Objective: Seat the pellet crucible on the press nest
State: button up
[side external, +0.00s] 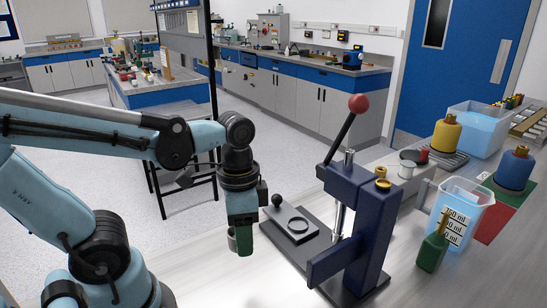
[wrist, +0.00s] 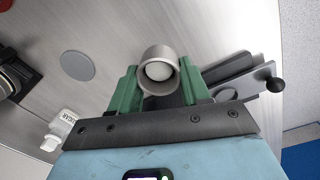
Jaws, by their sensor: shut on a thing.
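My gripper (side external: 240,243) has green fingers and is shut on the crucible (side external: 232,240), a small grey metal cup. In the wrist view the crucible (wrist: 157,56) sits between both fingertips, with a pale round pellet (wrist: 158,71) inside it. The press (side external: 352,215) is dark blue with a red-ball lever.
A black knob (side external: 277,200) stands at the plate's far left corner. The raised lever (side external: 340,137) and column stand right of the nest. A beaker (side external: 460,213), a green bottle (side external: 432,250) and blue container (side external: 514,168) are further right. The wrist view shows a white bottle (wrist: 65,128).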

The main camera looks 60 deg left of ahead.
jog(key=o, duration=0.3)
grip_shut()
jog(key=shift+r, duration=0.6)
jog(key=r, duration=0.4)
jog(key=shift+w+r, duration=0.1)
jog(key=shift+w, duration=0.15)
jog(key=w+a, duration=0.3)
jog(key=w, duration=0.6)
jog(key=w+a, duration=0.2)
jog(key=w, duration=0.7)
jog(key=shift+w+a+f, duration=0.1)
jog(key=shift+a+f, duration=0.05)
jog(key=shift+f, duration=1.3)
jog(key=shift+a+f, duration=0.1)
jog(key=shift+f, duration=1.3)
